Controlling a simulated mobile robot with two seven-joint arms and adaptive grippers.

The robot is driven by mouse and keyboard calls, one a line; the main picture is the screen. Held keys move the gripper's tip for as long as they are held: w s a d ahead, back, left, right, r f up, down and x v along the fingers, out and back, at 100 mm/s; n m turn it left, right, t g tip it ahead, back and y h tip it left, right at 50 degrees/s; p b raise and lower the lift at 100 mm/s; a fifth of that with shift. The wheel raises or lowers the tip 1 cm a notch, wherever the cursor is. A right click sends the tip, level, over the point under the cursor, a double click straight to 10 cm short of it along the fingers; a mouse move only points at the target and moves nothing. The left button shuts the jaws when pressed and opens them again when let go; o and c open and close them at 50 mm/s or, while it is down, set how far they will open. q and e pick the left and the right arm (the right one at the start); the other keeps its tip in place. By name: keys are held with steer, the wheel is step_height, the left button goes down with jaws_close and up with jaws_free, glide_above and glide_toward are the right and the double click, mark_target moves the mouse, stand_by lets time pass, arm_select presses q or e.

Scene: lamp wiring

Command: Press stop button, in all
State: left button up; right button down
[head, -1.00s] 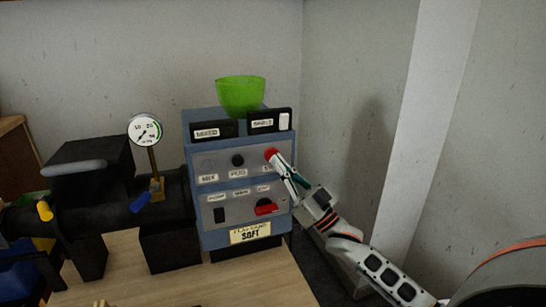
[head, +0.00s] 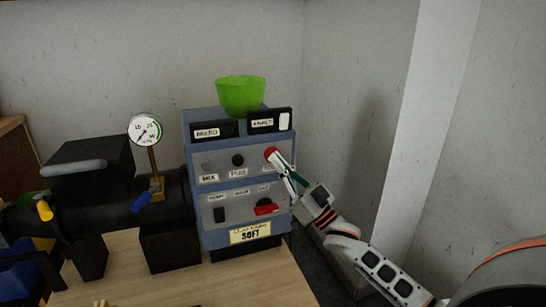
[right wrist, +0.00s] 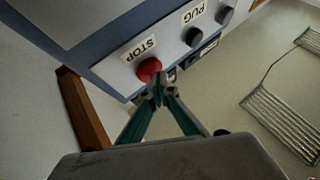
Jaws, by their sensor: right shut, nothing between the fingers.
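The red stop button (head: 270,152) is on the upper panel of the blue-grey machine (head: 218,223), at its right end. In the right wrist view the button (right wrist: 149,69) sits beside a white label reading STOP (right wrist: 138,50). My right gripper (head: 277,160) is shut and empty. Its fingertips (right wrist: 156,82) are at the lower edge of the button in the wrist view; I cannot tell whether they touch it or press it. The fingers partly cover the button in the head view. My left gripper is not in view.
A green bowl (head: 240,95) stands on top of the machine. A dark knob (head: 238,160) and a red switch (head: 266,207) are on the same front. A pressure gauge (head: 144,131) rises at the left. The wooden tabletop (head: 200,285) in front is mostly clear.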

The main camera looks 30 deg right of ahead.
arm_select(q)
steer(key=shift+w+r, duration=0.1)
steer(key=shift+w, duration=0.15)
arm_select(e)
steer(key=shift+w, duration=0.2)
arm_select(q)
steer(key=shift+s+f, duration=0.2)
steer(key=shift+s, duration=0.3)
arm_select(e)
steer(key=shift+w+d+r, duration=0.15)
steer(key=shift+w+d, duration=0.05)
steer(key=shift+s+a, duration=0.15)
steer(key=shift+s, duration=0.05)
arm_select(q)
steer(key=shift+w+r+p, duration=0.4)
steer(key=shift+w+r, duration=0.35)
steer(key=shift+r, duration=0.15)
arm_select(e)
steer(key=shift+s+a+f, duration=0.2)
steer(key=shift+s, duration=0.45)
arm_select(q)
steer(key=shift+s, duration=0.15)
